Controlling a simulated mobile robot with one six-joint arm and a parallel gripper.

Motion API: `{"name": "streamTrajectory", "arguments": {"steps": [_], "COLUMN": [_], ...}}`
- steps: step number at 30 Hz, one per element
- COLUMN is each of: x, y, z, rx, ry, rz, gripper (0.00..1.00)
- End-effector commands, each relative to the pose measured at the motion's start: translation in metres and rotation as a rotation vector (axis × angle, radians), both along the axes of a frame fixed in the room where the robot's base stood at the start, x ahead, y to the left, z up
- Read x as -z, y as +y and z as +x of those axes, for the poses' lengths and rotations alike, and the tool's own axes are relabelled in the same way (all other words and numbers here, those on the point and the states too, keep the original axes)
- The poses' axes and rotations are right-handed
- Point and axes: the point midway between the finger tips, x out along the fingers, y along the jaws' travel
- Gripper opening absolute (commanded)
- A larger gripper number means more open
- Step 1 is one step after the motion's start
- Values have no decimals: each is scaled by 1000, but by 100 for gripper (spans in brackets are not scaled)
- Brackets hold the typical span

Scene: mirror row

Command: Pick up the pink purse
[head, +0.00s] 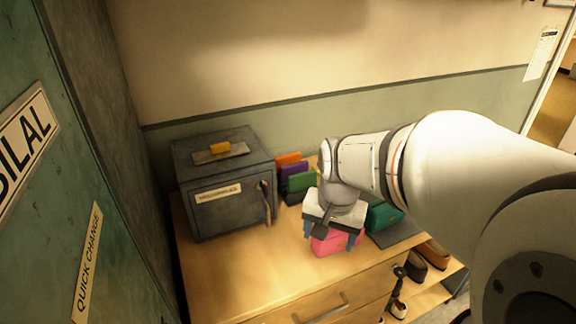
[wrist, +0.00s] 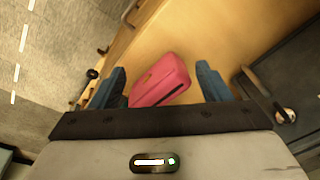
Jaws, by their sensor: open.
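The pink purse (head: 327,243) lies on the wooden dresser top, near its front edge, below my gripper in the head view. It also shows in the wrist view (wrist: 162,82), tilted diagonally between the blue fingertips. My gripper (head: 329,237) is open and points down over the purse, with one finger on each side. In the wrist view, my gripper (wrist: 162,85) shows a gap between each finger and the purse, narrower on the left. The purse's lower end is hidden behind my gripper's body. I cannot tell how far the fingertips are above the wood.
Orange, purple and green items stand behind the gripper. A teal purse (head: 384,217) lies to the right. Shoes (head: 432,252) sit on a lower shelf.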

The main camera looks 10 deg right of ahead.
Motion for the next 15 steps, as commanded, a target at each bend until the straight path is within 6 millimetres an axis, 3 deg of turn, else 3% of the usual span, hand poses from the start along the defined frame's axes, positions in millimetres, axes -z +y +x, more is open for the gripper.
{"name": "streamTrajectory", "arguments": {"steps": [1,6,10,15], "x": [-5,5,14,25], "y": [-9,-35,-49,-58], "z": [15,55,73,83], "rx": [119,514,721,841], "ry": [26,81,106,119], "rz": [14,50,61,66], "gripper": [73,73,73,73]}}
